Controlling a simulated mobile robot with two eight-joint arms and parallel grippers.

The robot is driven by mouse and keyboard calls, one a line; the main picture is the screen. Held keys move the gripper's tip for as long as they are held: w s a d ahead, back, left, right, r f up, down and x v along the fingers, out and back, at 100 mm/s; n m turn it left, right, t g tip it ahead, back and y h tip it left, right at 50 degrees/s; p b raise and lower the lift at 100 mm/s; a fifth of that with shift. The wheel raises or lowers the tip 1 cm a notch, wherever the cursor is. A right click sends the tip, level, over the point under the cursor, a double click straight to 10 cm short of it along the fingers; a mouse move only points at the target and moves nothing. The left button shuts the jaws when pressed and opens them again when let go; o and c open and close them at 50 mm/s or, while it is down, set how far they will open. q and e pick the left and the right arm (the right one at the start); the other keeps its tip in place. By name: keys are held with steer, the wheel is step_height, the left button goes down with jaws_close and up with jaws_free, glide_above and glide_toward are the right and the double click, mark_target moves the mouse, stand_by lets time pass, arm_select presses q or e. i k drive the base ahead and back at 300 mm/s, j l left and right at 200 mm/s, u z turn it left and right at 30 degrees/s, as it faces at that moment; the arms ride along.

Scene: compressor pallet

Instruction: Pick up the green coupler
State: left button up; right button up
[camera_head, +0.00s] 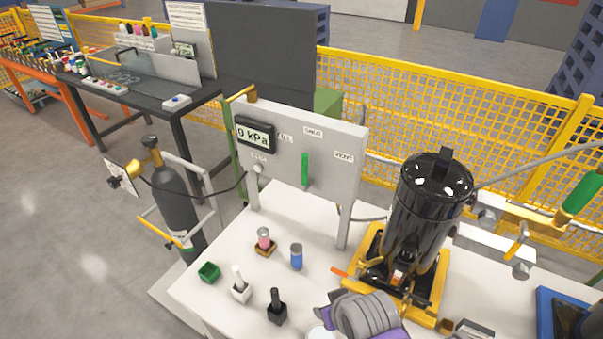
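Several green things show in the head view, and I cannot tell for sure which one is the coupler. A small green open-topped piece (209,271) sits on the white table at its left edge, beside a white block with an upright stem (240,289). A larger green cylinder (583,193) stands tilted at the far right, by yellow and grey fittings. A green upright lever (305,169) is on the grey panel. I make out neither of my grippers in this view, and nothing touches the small green piece.
The white table (222,296) also holds a pink cylinder (264,238) in a dark yellow holder, a blue cylinder (297,257) and a black stemmed block (276,309). A grey panel (330,142) reads 0 kPa. A black tank (430,200) and grey coils with purple parts (365,315) crowd the right.

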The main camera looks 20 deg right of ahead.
mark_target(592, 182)
steer(key=z, duration=2.5)
